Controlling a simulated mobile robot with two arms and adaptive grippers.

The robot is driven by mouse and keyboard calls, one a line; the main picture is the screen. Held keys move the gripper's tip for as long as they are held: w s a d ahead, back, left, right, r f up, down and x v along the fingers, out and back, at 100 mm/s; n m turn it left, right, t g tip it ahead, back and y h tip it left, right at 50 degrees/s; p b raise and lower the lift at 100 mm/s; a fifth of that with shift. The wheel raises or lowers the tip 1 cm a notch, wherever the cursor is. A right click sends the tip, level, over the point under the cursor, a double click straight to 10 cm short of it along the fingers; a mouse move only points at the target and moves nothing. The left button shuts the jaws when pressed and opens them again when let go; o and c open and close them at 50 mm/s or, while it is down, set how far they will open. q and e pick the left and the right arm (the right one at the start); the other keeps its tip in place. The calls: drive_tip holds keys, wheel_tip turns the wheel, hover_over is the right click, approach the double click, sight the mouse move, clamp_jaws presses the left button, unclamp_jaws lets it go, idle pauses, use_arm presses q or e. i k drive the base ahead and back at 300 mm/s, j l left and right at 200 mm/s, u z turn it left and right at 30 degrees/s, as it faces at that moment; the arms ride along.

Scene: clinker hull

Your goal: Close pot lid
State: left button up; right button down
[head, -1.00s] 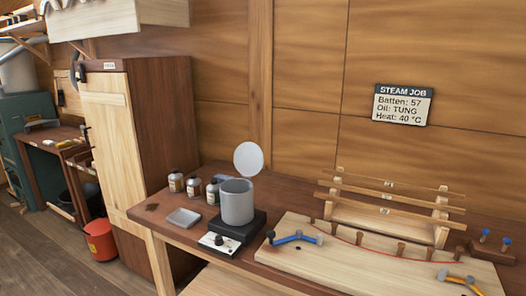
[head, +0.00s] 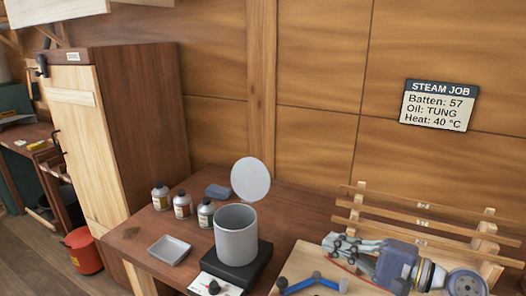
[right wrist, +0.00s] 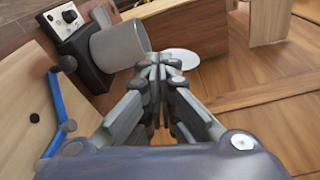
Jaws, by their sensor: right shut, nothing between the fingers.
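The grey pot (head: 236,236) stands upright on a black hot plate (head: 230,272) on the workbench. Its round pale lid (head: 250,179) stands up open at the pot's back rim. My right gripper (head: 335,242) is to the right of the pot, above the board, apart from pot and lid. Its fingers are shut with nothing between them. In the right wrist view the fingertips (right wrist: 158,62) overlap the picture between the pot (right wrist: 120,46) and the lid (right wrist: 182,59). My left gripper is not in view.
Three bottles (head: 182,205), a blue-grey block (head: 217,191) and a metal tray (head: 169,250) sit left of the pot. A board with a blue clamp (head: 312,281) lies to the right, with a rack of battens (head: 425,222) behind. A tall cabinet (head: 130,130) stands at left.

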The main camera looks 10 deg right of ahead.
sight(251, 180)
drive_tip(key=i, duration=1)
